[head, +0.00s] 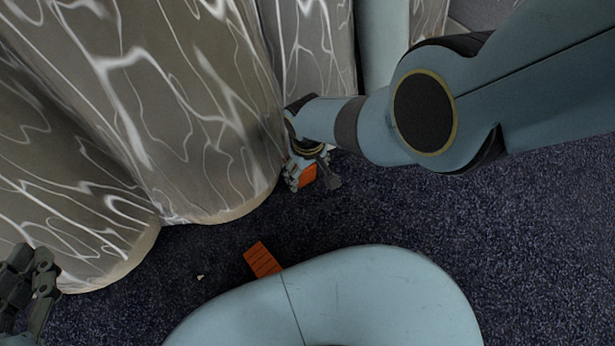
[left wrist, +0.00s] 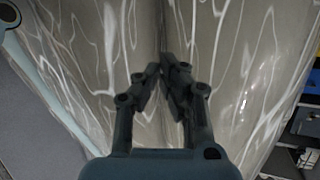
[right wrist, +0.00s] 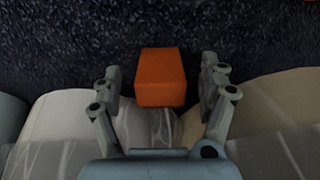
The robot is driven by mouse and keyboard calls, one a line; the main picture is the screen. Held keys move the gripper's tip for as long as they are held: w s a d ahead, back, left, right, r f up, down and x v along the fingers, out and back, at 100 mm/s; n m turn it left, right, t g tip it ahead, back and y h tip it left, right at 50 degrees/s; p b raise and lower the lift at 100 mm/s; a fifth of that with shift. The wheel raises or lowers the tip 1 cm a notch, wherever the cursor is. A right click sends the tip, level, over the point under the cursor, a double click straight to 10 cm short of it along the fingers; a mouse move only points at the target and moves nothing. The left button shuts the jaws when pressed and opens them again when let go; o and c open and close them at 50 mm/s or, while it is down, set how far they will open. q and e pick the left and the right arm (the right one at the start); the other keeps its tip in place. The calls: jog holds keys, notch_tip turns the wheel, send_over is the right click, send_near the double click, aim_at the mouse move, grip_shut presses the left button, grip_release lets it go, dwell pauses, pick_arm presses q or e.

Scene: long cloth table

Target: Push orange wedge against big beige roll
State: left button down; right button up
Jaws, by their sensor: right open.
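An orange wedge (right wrist: 160,78) sits between the fingers of my right gripper (right wrist: 160,82), with a visible gap on each side. In the head view the orange wedge (head: 308,176) shows partly between the fingers of my right gripper (head: 313,182), low by the floor. The big beige roll (head: 190,120) stands just left of it, marbled grey-beige with a pale lower edge. Whether wedge and roll touch is hidden. My left gripper (head: 30,280) is at the lower left; in the left wrist view its fingers (left wrist: 162,70) are close together, with nothing seen held.
A second orange ridged piece (head: 262,260) lies on the dark carpet, partly hidden by my body. A small pale scrap (head: 200,277) lies left of it. More marbled rounded forms (head: 60,190) stand at the left. The carpet (head: 500,220) at the right is clear.

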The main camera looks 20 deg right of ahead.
aim_at(308, 184)
notch_tip(308, 184, down, 2)
jog(key=shift+s+f+b, duration=0.1)
jog(key=shift+f+b, duration=0.15)
jog(key=shift+b, duration=0.6)
jog(key=shift+f+b, duration=0.75)
jog(key=shift+f, duration=0.2)
pick_arm(q)
jog(key=w+d+r+m+t+h, duration=0.1)
jog(key=r+t, duration=0.4)
jog(key=r, duration=0.5)
jog(key=w+d+r+m+t+h, duration=0.1)
jog(key=w+r+t, duration=0.4)
jog(key=r, duration=0.5)
jog(key=shift+w+d+r+m+h, duration=0.2)
jog(key=shift+w+r+m+h, duration=0.3)
jog(key=shift+h, duration=0.4)
jog(key=shift+w+f, duration=0.1)
pick_arm(e)
jog(key=c, duration=1.5)
jog(key=o, duration=1.5)
